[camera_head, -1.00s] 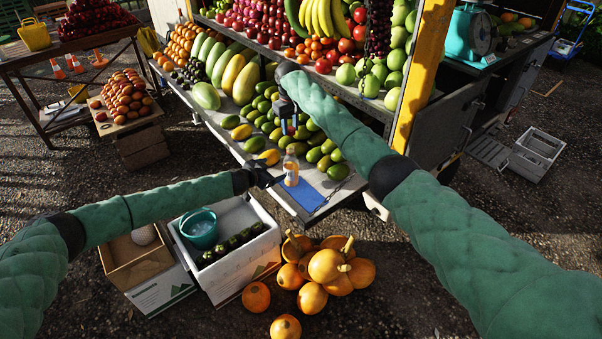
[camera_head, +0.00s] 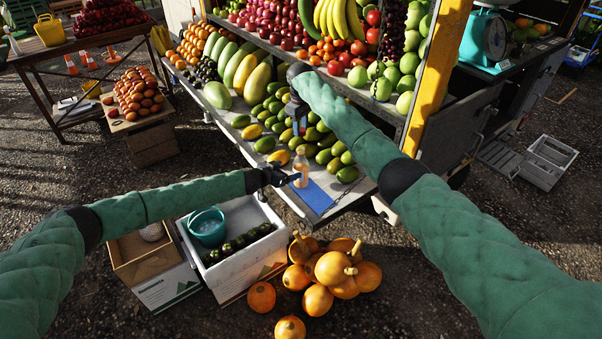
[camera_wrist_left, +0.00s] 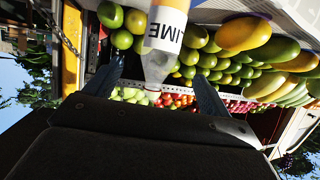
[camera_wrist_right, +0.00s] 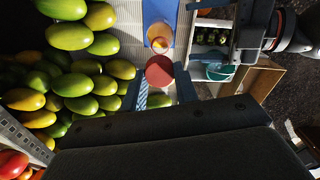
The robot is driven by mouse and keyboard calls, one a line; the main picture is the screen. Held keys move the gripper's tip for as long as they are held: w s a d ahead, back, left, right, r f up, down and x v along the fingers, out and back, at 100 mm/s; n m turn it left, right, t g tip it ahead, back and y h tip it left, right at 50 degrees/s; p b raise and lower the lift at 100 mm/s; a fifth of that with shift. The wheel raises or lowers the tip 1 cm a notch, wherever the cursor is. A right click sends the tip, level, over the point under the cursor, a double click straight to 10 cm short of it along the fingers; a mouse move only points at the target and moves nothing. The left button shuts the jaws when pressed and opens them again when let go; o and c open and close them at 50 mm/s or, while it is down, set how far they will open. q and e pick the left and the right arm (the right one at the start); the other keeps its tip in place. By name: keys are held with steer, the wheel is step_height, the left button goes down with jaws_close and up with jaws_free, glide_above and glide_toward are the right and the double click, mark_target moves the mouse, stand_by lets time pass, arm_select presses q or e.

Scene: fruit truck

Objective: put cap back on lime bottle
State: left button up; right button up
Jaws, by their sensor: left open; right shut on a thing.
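The lime bottle (camera_head: 300,172) stands upright and uncapped on the blue mat (camera_head: 313,197) at the truck shelf's front corner. Its white "LIME" label (camera_wrist_left: 165,32) and clear neck show in the left wrist view. My left gripper (camera_head: 287,178) is open beside the bottle, with its fingers (camera_wrist_left: 158,88) apart on either side of it in its wrist view. My right gripper (camera_head: 299,130) is shut on the round red-brown cap (camera_wrist_right: 159,71), held above the bottle. In the right wrist view the bottle's open top (camera_wrist_right: 160,43) appears just beyond the cap, with a gap.
Green mangoes (camera_head: 325,140) lie close behind the bottle. Below the shelf are a white foam box (camera_head: 238,270) with a teal bucket (camera_head: 207,226), a cardboard box (camera_head: 150,255) and orange pumpkins (camera_head: 325,270). A yellow post (camera_head: 428,75) stands right of my right forearm.

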mark_target(303, 165)
arm_select(q)
steer(key=x, duration=1.1)
steer(key=c, duration=1.4)
steer(key=shift+c, duration=0.2)
arm_select(e)
steer(key=shift+f, duration=2.45)
steer(key=shift+f, duration=0.1)
steer(key=shift+f, duration=0.8)
steer(key=shift+f, duration=0.5)
